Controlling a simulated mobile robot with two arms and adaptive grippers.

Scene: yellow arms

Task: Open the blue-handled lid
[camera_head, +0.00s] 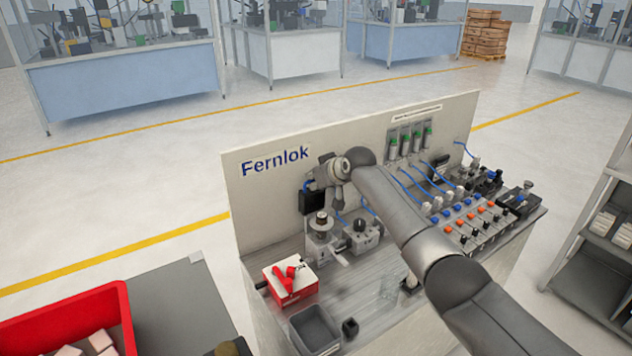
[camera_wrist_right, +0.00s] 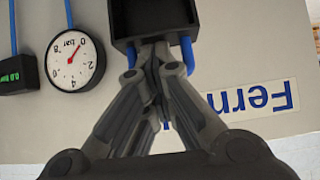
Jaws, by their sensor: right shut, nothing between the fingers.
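A black box (camera_head: 312,203) is mounted on the pale back panel under the "Fernlok" lettering. It also shows at the top of the right wrist view (camera_wrist_right: 150,22), with upright blue pieces (camera_wrist_right: 187,52) at its sides that look like the legs of a blue handle. My right gripper (camera_head: 318,182) is beside the box's upper part, and in the wrist view its closed, empty fingertips (camera_wrist_right: 158,50) are between the blue pieces. The fingers hide the middle of the handle; I cannot tell whether they touch it. My left gripper is not in view.
The bench carries metal fixtures (camera_head: 320,240), a red-and-white box (camera_head: 290,280), a grey bin (camera_head: 315,330) and rows of valves (camera_head: 475,225). A red crate (camera_head: 122,312) stands at lower left. A round gauge (camera_wrist_right: 75,60) is near the black box in the wrist view.

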